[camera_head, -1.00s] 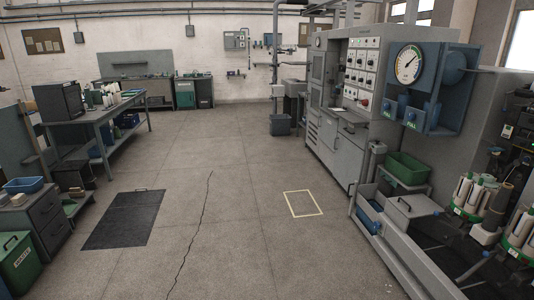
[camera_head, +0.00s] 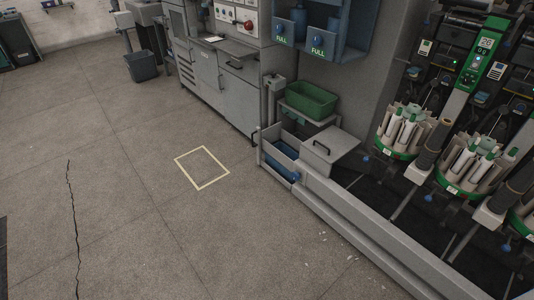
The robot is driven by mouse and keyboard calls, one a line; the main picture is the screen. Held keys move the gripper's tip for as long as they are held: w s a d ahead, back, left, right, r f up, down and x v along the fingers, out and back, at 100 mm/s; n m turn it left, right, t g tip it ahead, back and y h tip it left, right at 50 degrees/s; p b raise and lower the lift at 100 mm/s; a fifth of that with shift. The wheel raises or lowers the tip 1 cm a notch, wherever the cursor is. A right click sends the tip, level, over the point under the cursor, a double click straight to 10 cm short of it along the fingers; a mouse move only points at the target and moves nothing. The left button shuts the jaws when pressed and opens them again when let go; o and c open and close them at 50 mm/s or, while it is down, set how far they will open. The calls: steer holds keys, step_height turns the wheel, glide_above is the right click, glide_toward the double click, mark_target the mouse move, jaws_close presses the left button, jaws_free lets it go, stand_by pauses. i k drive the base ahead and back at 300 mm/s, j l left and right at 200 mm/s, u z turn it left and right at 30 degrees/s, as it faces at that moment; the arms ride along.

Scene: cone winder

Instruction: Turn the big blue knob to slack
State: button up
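A knob plainly marked slack is not readable in this view. Small blue knobs, such as one low on the cone winder (camera_head: 451,189), show beside the spindles at right. I cannot tell which one is the big blue knob. My gripper is not in view.
A grey cabinet (camera_head: 212,85) stands at upper centre. A green bin (camera_head: 310,101) sits beside the winder. A low grey rail (camera_head: 350,229) runs along the winder's front. A yellow floor square (camera_head: 228,172) and the floor around it are clear. A dark crack (camera_head: 72,215) crosses the floor at left.

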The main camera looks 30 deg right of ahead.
mark_target(295, 175)
steer(key=i+j, duration=0.1)
steer(key=i, duration=1.5)
steer(key=i+z, duration=0.4)
steer(key=i+j+z, duration=0.1)
steer(key=z, duration=0.25)
steer(key=i+j+z, duration=0.25)
steer(key=z, duration=0.15)
steer(key=i+j+z, duration=0.85)
steer(key=z, duration=0.15)
